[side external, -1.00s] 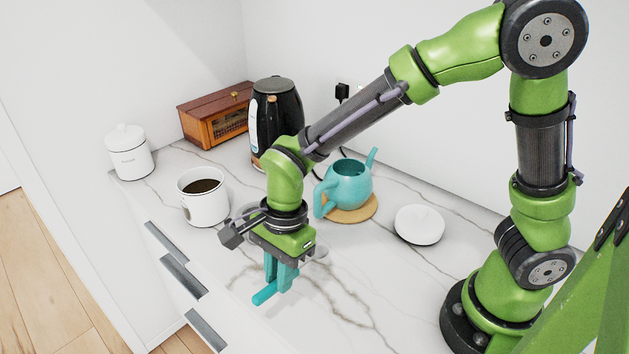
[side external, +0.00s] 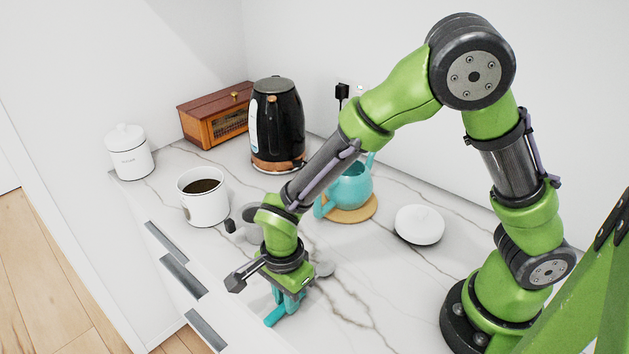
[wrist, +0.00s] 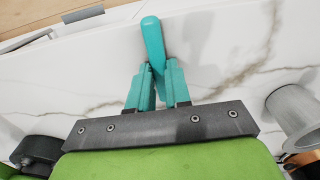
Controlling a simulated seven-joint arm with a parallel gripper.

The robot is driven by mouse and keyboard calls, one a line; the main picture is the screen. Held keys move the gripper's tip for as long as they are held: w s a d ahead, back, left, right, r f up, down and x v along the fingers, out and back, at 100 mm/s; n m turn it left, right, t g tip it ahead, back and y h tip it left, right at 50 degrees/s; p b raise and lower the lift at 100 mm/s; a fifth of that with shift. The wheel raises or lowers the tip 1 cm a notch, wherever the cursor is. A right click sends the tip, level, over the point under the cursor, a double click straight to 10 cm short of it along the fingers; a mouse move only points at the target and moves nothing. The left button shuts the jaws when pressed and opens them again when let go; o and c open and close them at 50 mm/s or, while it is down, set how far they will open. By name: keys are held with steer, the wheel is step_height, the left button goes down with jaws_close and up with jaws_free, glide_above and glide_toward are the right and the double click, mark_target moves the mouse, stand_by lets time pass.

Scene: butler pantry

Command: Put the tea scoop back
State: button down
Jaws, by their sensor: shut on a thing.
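My gripper (side external: 288,303) is shut on the tea scoop, with its teal fingers around the teal handle (side external: 274,318). The handle sticks out toward the counter's front edge in the side view and points up past the fingers in the wrist view (wrist: 152,40). The scoop is low over the marble counter; contact is unclear. An open white canister (side external: 205,210) with dark contents stands to the left of the gripper.
A white round lid (side external: 419,225) lies to the right. A teal teapot (side external: 352,188) sits on a round wooden mat (side external: 358,213), partly behind my arm. A black kettle (side external: 278,120), wooden radio (side external: 215,117) and lidded white jar (side external: 130,158) stand behind. The counter's front edge is close.

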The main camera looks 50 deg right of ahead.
steer(key=c, duration=1.1)
jaws_free()
steer(key=shift+o, duration=0.2)
step_height(320, 180, up, 12)
steer(key=s+d+r+n+t+y, duration=0.1)
steer(key=s+d+r+n+t, duration=0.2)
steer(key=d+r+n, duration=0.3)
steer(key=s+d+r+n+t+y, duration=0.1)
steer(key=s+d+r+n+t, duration=0.3)
steer(key=d+r+n, duration=0.2)
steer(key=shift+s+d+n, duration=0.2)
steer(key=shift+d+n, duration=0.8)
steer(key=shift+d, duration=1.25)
